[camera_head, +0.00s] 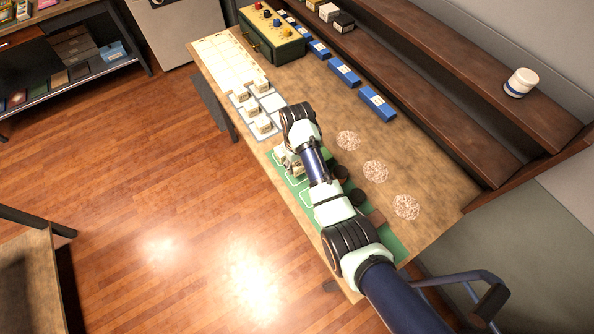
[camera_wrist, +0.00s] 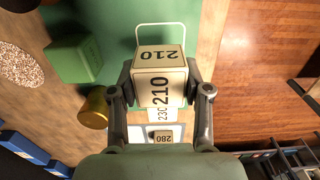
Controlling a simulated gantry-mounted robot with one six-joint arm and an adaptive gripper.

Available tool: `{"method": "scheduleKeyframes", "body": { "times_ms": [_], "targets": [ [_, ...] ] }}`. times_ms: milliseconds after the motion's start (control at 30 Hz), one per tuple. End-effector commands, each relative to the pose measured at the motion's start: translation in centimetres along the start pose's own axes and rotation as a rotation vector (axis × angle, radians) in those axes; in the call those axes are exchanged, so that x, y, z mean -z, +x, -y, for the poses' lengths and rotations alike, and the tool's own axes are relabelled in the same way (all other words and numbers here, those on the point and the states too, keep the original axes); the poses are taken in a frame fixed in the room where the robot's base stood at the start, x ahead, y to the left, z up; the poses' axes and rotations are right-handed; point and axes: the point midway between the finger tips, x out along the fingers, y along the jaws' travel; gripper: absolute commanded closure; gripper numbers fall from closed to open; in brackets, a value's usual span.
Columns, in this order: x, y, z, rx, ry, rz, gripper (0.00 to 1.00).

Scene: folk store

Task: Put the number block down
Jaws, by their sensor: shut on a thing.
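In the wrist view my gripper (camera_wrist: 160,78) is shut on a cream number block (camera_wrist: 158,88) marked 210, with one finger on each side. The block is above a green mat (camera_wrist: 112,18); whether it touches the mat I cannot tell. A white outlined square (camera_wrist: 137,32) on the mat shows just beyond it. A white piece marked 230 (camera_wrist: 161,115) and a block marked 280 (camera_wrist: 163,136) show below it in the picture. In the head view my arm partly hides the green mat (camera_head: 394,246) and the gripper.
Several cream blocks (camera_head: 264,125) stand on pale tiles left of the arm. A green cube (camera_wrist: 75,60) and a brass cylinder (camera_wrist: 93,106) are near the held block. Speckled discs (camera_head: 375,171), blue blocks (camera_head: 378,104) and a green box with knobs (camera_head: 272,38) are on the table.

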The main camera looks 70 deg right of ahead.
Motion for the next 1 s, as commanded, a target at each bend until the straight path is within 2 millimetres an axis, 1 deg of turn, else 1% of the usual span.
{"method": "scheduleKeyframes", "body": {
  "times_ms": [133,233,500,633,667,700,767,800,1000],
  "targets": [
    [-0.1,2.8,0.0,0.001,0.000,0.004,0.86],
    [-0.1,4.0,0.0,0.001,0.000,0.003,0.86],
    [0.0,4.1,0.0,0.000,0.000,0.000,0.86],
    [0.0,4.6,0.0,0.000,0.000,0.001,0.86],
    [0.0,4.5,0.0,0.000,0.000,0.000,0.47],
    [0.0,4.4,0.0,0.000,0.000,0.001,0.40],
    [0.0,4.4,0.0,0.000,0.000,0.001,0.30],
    [0.0,4.4,0.0,0.000,0.000,0.001,0.27],
    [0.0,4.4,0.0,0.000,0.000,0.001,0.27]
  ]
}}
